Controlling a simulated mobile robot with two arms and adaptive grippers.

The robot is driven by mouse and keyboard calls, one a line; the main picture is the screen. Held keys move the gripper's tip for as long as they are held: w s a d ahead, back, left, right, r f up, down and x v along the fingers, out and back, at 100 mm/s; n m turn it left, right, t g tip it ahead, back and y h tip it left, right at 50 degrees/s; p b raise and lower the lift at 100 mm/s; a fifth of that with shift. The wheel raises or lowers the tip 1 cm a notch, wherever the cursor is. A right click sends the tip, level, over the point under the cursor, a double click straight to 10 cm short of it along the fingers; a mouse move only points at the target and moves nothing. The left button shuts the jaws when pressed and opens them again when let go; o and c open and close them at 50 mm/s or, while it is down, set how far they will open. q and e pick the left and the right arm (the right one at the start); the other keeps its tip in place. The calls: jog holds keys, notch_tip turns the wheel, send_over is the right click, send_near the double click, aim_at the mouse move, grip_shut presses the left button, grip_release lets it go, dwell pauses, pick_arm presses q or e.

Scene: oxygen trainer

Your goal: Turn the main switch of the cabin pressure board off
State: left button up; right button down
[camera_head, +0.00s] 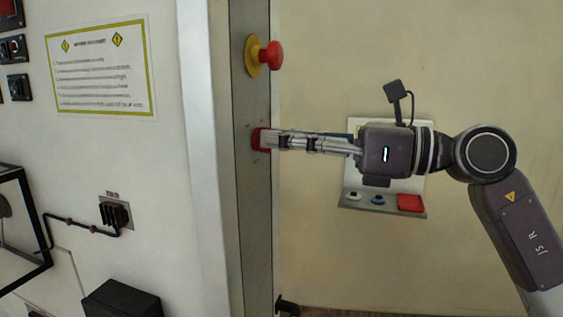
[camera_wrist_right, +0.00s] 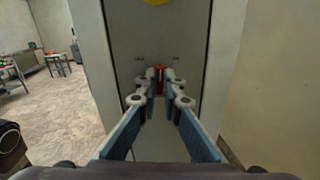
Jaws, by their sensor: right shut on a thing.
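A red switch (camera_head: 258,139) sits on a narrow grey metal panel (camera_head: 253,200), below a red mushroom button. My right gripper (camera_head: 268,140) reaches in from the right and is shut on the red switch at its fingertips. In the right wrist view the red switch (camera_wrist_right: 159,71) shows between the two fingertips (camera_wrist_right: 159,80), with small unreadable marks on the panel to either side. The fingers hide part of the switch, and I cannot tell its turned position. My left gripper is not in view.
A red mushroom button on a yellow base (camera_head: 263,56) juts out above my right gripper. A wall unit (camera_head: 383,198) with coloured buttons is behind my right gripper. A sign (camera_head: 100,68) and a black connector (camera_head: 115,214) are on the white wall at left.

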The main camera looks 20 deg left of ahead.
jog(key=shift+s+f+n+b, duration=0.1)
jog(key=shift+n+b, duration=1.4)
jog(key=shift+n, duration=1)
jog(key=shift+s+f+n+b, duration=0.1)
jog(key=shift+n+b, duration=1.35)
jog(key=shift+n, duration=1.05)
jog(key=shift+r, duration=0.1)
jog(key=c, duration=2.1)
grip_release()
jog(key=d, duration=1.2)
jog(key=shift+s, duration=0.15)
